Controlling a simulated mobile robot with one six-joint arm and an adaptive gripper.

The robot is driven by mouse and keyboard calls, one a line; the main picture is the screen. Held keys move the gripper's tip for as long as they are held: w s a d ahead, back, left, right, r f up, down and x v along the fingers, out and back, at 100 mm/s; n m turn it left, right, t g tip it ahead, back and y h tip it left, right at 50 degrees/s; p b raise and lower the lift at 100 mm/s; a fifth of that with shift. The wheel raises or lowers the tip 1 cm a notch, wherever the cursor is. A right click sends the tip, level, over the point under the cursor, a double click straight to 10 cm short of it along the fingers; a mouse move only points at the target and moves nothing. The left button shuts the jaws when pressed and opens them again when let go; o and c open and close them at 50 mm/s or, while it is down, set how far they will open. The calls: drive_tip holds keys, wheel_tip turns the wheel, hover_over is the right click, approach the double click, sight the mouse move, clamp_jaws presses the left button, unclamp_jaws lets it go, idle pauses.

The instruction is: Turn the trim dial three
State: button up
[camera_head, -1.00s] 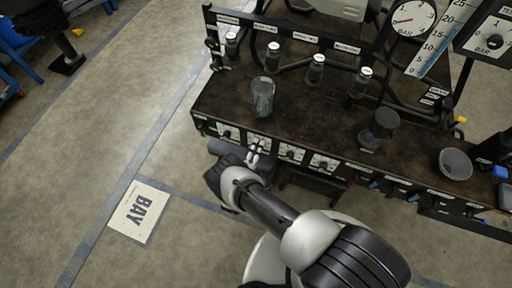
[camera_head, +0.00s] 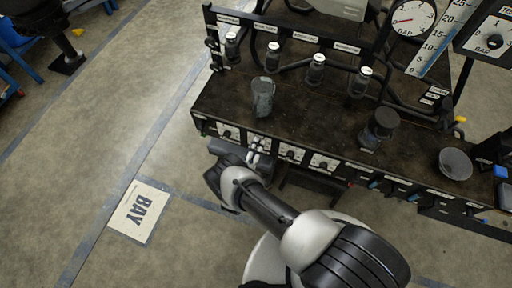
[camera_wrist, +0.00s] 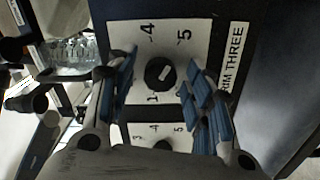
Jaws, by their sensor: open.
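The trim dial (camera_wrist: 160,73) is a round black knob with a short white mark. It sits on a white plate with numbers around it, among them 4, 5 and 1. The label "TRIM THREE" (camera_wrist: 232,62) runs beside the plate, its first letter hidden by a finger. My gripper (camera_wrist: 162,68) is open, with one blue-padded finger on each side of the knob in the picture; I cannot tell if either touches it. In the head view, my gripper (camera_head: 258,149) is at the bench's front panel, where it covers part of a dial plate.
A second dial (camera_wrist: 162,143) lies lower in the wrist view. Other dial plates (camera_head: 291,153) line the panel in the head view. A clear beaker (camera_head: 263,97) and a dark cup (camera_head: 380,127) stand on the bench top (camera_head: 325,117).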

drive_tip(key=v, duration=1.2)
drive_tip(key=shift+r, duration=0.1)
